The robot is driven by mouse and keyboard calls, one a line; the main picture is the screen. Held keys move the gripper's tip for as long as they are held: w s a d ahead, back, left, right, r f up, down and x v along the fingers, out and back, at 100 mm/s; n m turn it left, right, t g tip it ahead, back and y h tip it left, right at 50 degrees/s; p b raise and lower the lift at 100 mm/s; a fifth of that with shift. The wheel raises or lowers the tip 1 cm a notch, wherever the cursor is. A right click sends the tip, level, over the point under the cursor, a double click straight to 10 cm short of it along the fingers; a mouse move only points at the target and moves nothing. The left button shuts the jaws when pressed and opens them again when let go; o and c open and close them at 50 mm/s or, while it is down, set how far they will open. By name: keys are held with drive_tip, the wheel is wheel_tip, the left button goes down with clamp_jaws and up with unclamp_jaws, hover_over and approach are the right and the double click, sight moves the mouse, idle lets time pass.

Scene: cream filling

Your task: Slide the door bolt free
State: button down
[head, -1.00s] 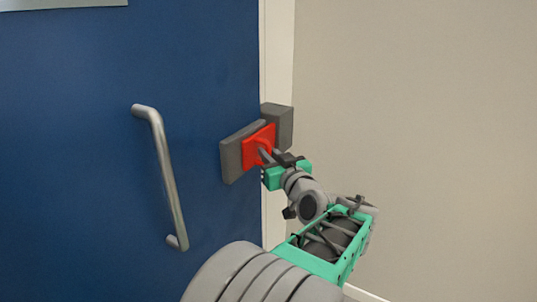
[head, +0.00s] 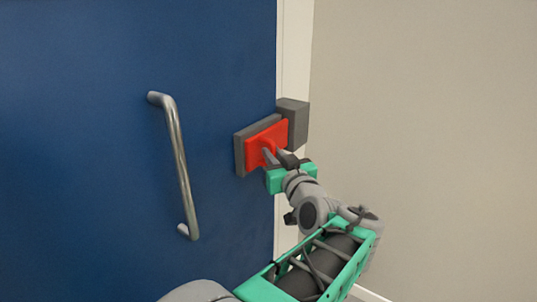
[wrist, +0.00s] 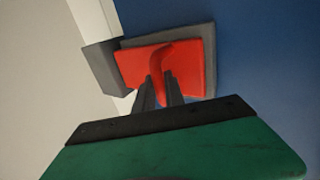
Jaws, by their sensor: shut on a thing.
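The red bolt (head: 262,136) is a flat plate with a raised grip, on a dark grey backing plate (head: 240,157) near the door's right edge. A grey block (head: 293,122), on the light frame, stands beside its right end; I cannot tell whether the bolt still reaches into it. My gripper (head: 272,158) is shut on the bolt's grip. In the wrist view the red bolt (wrist: 196,62) fills the middle, its grip partly hidden by my fingers (wrist: 159,88). There the grey block (wrist: 103,67) is at left and the backing plate (wrist: 211,50) at right.
The blue door (head: 90,150) fills the left, with a long metal handle (head: 180,160) left of the bolt. A light door frame (head: 294,60) and bare beige wall (head: 430,110) are on the right. The space before the wall looks clear.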

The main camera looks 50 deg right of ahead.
drive_tip(key=c, duration=1.7)
unclamp_jaws()
drive_tip(key=shift+d, duration=0.1)
drive_tip(key=v, duration=0.8)
